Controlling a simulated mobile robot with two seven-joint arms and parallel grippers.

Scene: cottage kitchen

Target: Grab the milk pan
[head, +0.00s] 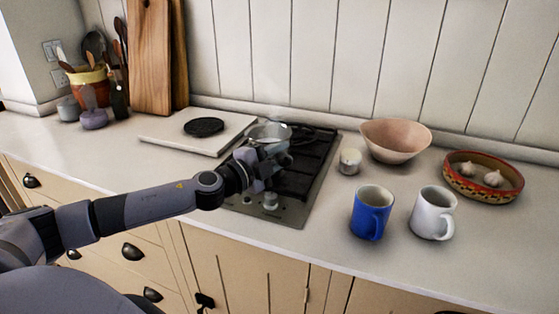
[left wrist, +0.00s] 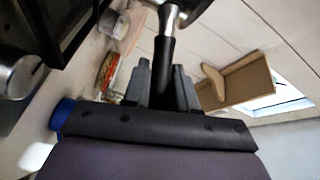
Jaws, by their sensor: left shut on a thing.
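The milk pan (head: 269,131) is a small metal pan over the back of the black hob, with its rim showing behind my gripper. In the left wrist view its dark handle with a metal neck (left wrist: 165,60) runs up between my fingers. My left gripper (head: 272,160) is shut on the handle; its two dark fingers (left wrist: 162,88) sit on either side of it in the left wrist view. The gripper hides part of the pan, and I cannot tell whether the pan touches the hob. My right gripper is not in view.
The hob (head: 312,165) has front knobs. To its right stand a small white jar (head: 349,161), a pink bowl (head: 396,140), a blue mug (head: 369,214), a white mug (head: 432,214) and a patterned dish (head: 483,190). A white board (head: 180,140) lies left.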

